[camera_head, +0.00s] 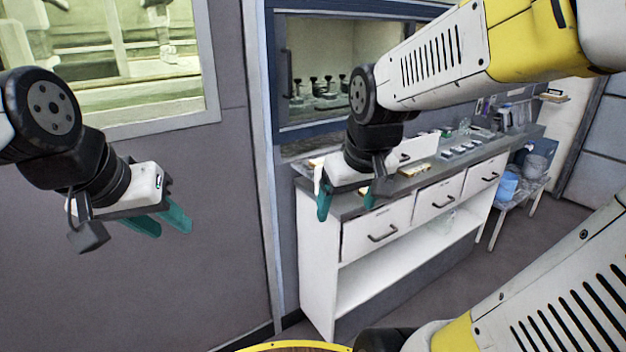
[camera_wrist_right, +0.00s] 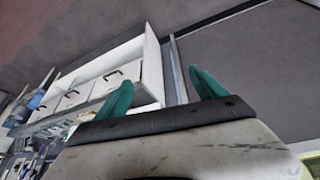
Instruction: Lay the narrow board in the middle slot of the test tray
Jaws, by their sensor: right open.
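My right gripper (camera_head: 346,209) is open and empty, in the air in front of the left end of the counter. Its two teal fingers also show well apart in the right wrist view (camera_wrist_right: 163,84). I cannot make out the narrow board or the test tray with certainty. A small yellowish flat piece (camera_head: 414,170) lies on the counter, partly behind my right wrist. Several small bluish pieces (camera_head: 461,149) lie further along.
The grey counter (camera_head: 509,142) tops a white cabinet with three drawers (camera_head: 437,202) and an open shelf. A blue-framed window bay (camera_head: 322,62) behind it holds several dark-topped items. A low table with a blue bucket (camera_head: 507,185) stands at the right. The floor in front is clear.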

